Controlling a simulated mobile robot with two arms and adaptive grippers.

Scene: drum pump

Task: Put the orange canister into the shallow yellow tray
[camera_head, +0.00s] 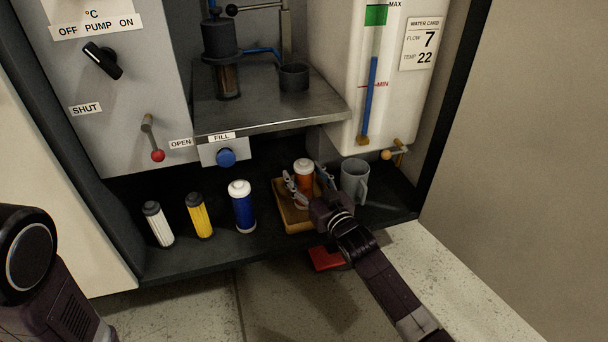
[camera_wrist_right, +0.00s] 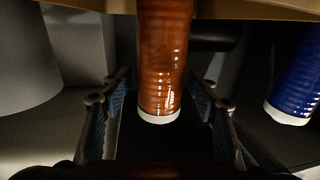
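The orange canister (camera_head: 304,175) with a white cap is upright at the shallow yellow tray (camera_head: 297,226), on the cabinet's lower shelf. Its foot is partly hidden by my gripper in the head view, so I cannot tell exactly how it rests. My right gripper (camera_head: 308,184) has its fingers spread on either side of the canister. In the right wrist view the canister (camera_wrist_right: 162,60) is between the open fingers, with a visible gap on each side. The tray's edge (camera_wrist_right: 240,10) shows at the top there. My left arm shows at the lower left; its gripper is out of view.
A grey mug (camera_head: 355,181) stands close to the right of my right gripper. Blue (camera_head: 242,207), yellow (camera_head: 199,216) and white (camera_head: 157,224) canisters stand to the left. A metal ledge (camera_head: 270,120) overhangs the shelf behind. A red object (camera_head: 325,259) lies below the shelf's front edge.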

